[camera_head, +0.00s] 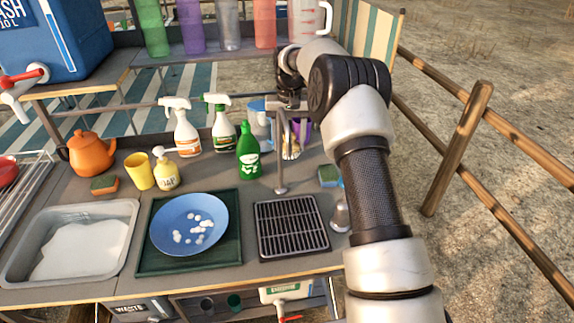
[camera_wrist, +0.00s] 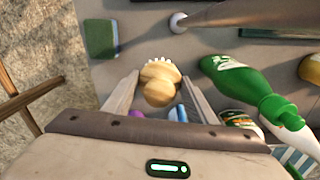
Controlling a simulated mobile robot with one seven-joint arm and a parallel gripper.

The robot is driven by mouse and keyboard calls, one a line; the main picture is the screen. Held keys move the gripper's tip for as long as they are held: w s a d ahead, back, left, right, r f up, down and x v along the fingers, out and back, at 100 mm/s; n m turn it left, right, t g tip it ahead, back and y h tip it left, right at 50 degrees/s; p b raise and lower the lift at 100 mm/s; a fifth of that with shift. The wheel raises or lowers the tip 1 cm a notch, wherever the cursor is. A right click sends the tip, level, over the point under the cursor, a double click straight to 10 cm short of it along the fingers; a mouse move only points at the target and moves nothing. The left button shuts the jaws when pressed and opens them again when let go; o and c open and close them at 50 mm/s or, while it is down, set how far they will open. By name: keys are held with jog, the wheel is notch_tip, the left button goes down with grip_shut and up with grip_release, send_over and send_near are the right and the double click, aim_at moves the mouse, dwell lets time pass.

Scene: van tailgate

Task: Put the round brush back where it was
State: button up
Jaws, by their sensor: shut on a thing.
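The round brush (camera_wrist: 160,84), a pale wooden knob with white bristles, sits between my gripper's two fingers (camera_wrist: 158,92) in the wrist view. My gripper is shut on it. In the head view the brush (camera_head: 290,150) shows in part behind the thin tap, at the back right of the counter. My gripper (camera_head: 289,122) is above it there, partly hidden by the tap. Whether the brush touches the counter or anything under it, I cannot tell.
A tap (camera_head: 281,165) stands close in front of the brush. A green bottle (camera_head: 249,150) is just left, and a sponge (camera_head: 329,175) lies to the right. Purple and blue items are close behind. A drain grate (camera_head: 292,228) and blue plate (camera_head: 188,224) are nearer.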

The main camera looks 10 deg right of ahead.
notch_tip(320, 180, down, 7)
jog(key=shift+f, duration=0.1)
jog(key=shift+f, duration=0.1)
dwell(0.3)
jog(key=o, duration=1)
notch_tip(320, 180, up, 12)
jog(key=shift+r+p, duration=0.15)
jog(key=shift+p, duration=0.15)
